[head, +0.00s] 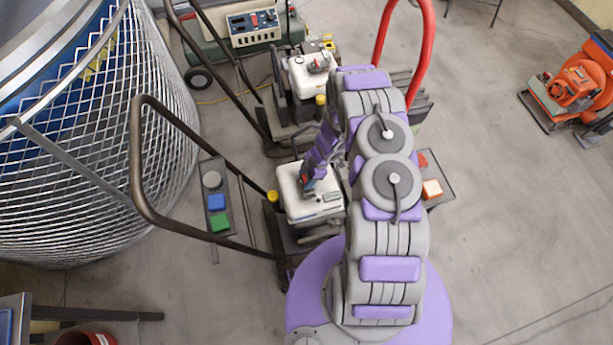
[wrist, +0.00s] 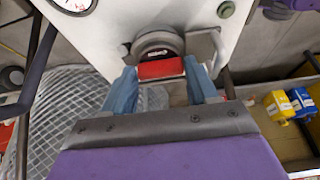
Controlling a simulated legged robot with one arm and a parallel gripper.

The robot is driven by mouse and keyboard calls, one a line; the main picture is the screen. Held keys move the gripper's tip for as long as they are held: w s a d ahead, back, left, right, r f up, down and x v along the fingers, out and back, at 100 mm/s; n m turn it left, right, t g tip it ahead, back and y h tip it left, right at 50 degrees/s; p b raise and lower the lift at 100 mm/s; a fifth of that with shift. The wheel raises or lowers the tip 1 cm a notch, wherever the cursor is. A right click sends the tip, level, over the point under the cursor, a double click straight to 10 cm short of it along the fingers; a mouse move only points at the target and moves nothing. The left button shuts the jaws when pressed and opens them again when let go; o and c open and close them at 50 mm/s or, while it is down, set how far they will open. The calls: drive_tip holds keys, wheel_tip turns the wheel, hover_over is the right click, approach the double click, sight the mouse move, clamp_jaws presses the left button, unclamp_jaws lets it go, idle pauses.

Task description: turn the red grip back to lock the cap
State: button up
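The red grip (wrist: 161,69) is a short bar on a round dark grey cap (wrist: 158,43) set on a white tank (wrist: 120,30). In the wrist view my gripper (wrist: 160,70) has one blue-grey finger at each end of the red grip. The bar fills the gap between the fingertips, and both appear to touch it. In the head view the white tank (head: 325,207) belongs to an engine unit below my arm.
A dark bent handle (head: 137,160) rises left of the tank. A panel with grey, blue and green buttons (head: 217,200) lies beside it. A large wire-mesh drum (head: 100,150) fills the left. A second engine unit (head: 312,75) stands behind. Open floor (head: 510,210) lies to the right.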

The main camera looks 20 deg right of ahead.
drive_tip(key=c, duration=0.6)
drive_tip(key=shift+r+m, duration=0.1)
drive_tip(key=shift+m, duration=0.2)
drive_tip(key=m+t+p, duration=0.1)
drive_tip(key=m, duration=0.1)
drive_tip(key=shift+s+m, duration=0.1)
drive_tip(key=shift+m, duration=0.2)
drive_tip(key=m, duration=0.1)
drive_tip(key=m+t, duration=0.1)
drive_tip(key=m, duration=0.1)
drive_tip(key=shift+s+a+m+t+h, duration=0.1)
drive_tip(key=shift+m+t+h, duration=0.2)
drive_tip(key=shift+h, duration=0.1)
drive_tip(key=m+p, duration=0.1)
drive_tip(key=m, duration=0.1)
drive_tip(key=shift+r+m+t+h, duration=0.1)
drive_tip(key=shift+m+t+h, duration=0.2)
drive_tip(key=shift+t+h, duration=0.1)
drive_tip(key=m+t+h+p, duration=0.1)
drive_tip(key=m+p, duration=0.1)
drive_tip(key=m, duration=0.2)
drive_tip(key=shift+a+m+p, duration=0.15)
drive_tip(key=shift+m+p, duration=0.15)
drive_tip(key=shift+p, duration=0.1)
drive_tip(key=shift+m+h, duration=1)
drive_tip(key=shift+m, duration=1)
